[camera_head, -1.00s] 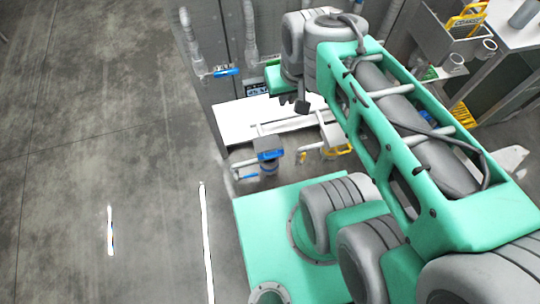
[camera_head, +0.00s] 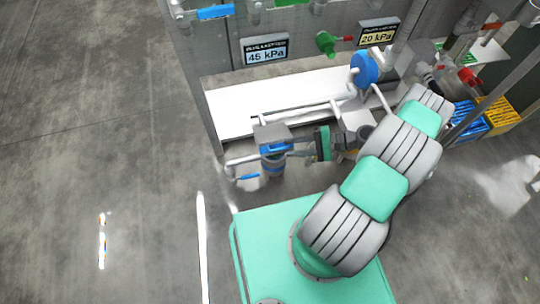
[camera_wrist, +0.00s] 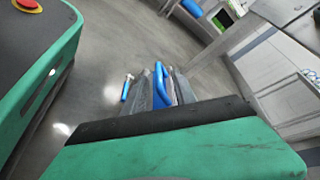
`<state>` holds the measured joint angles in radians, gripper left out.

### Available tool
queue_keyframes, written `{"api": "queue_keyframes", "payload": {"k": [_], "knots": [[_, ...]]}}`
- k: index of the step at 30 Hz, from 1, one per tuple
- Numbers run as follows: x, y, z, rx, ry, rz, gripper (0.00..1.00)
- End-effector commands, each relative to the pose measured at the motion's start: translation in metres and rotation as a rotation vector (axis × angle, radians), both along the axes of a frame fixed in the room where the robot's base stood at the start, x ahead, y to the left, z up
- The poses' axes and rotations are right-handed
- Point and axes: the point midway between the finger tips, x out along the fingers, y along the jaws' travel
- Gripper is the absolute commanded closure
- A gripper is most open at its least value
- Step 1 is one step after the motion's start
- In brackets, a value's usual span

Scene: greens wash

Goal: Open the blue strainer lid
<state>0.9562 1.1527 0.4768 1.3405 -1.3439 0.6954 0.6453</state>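The blue strainer (camera_head: 273,168) stands on the pipework left of my arm in the head view, with a blue band and a grey block above it. My gripper (camera_head: 325,143) is to the right of the strainer in the head view, small and partly hidden.
A blue lever (camera_head: 248,177) sticks out low beside the strainer. Pipes and a white panel (camera_head: 235,110) lie behind it, below the 45 kPa sign (camera_head: 264,50). A blue handwheel (camera_head: 365,68) is above my arm. Blue and yellow crates (camera_head: 497,115) stand right. The left floor is clear.

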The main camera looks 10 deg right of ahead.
Motion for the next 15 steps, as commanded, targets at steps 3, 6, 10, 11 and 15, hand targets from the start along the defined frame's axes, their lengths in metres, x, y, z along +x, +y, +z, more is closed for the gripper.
{"api": "queue_keyframes", "payload": {"k": [3,6,10,11,15], "knots": [[-0.003,0.001,-0.009,0.034,-0.002,-0.024,0.67],[0.000,0.011,-0.010,0.038,-0.001,-0.022,0.67],[0.006,0.033,-0.017,0.038,0.000,-0.022,0.67],[0.008,0.039,-0.018,0.037,-0.001,-0.021,0.67],[0.015,0.061,-0.024,0.036,0.000,-0.021,0.67]]}}
